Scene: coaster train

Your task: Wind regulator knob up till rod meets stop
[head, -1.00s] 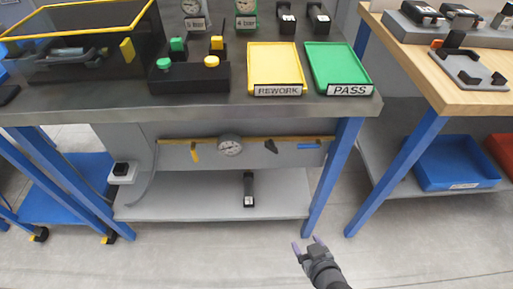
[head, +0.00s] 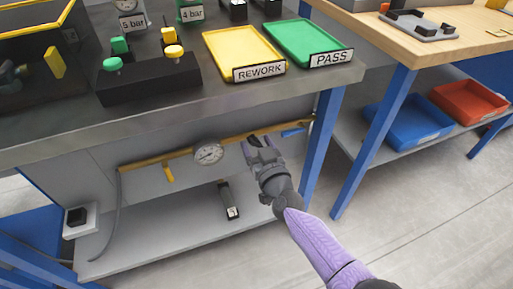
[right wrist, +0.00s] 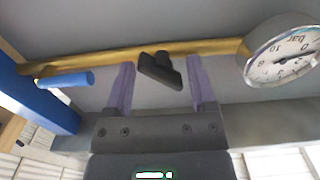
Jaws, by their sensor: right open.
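A black knob (right wrist: 160,70) with a flat bar-shaped head sits by the yellow pipe (right wrist: 190,48) under the bench; I take it for the regulator knob. My right gripper (head: 260,145) reaches under the bench and mostly hides the knob in the head view. In the right wrist view its purple fingers are open, one on each side of the knob, with gaps on both sides. A round dial gauge (head: 209,153) is on the pipe left of the gripper; it also shows at the right of the wrist view (right wrist: 283,52). I cannot make out a rod or stop. My left gripper is not in view.
A blue handle (right wrist: 65,80) and a yellow lever (head: 168,173) are on the pipe. A black labelled object (head: 229,200) lies on the lower shelf (head: 150,235). A blue bench leg (head: 322,145) stands right of my gripper. Yellow (head: 222,62) and green trays (head: 290,30) are above.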

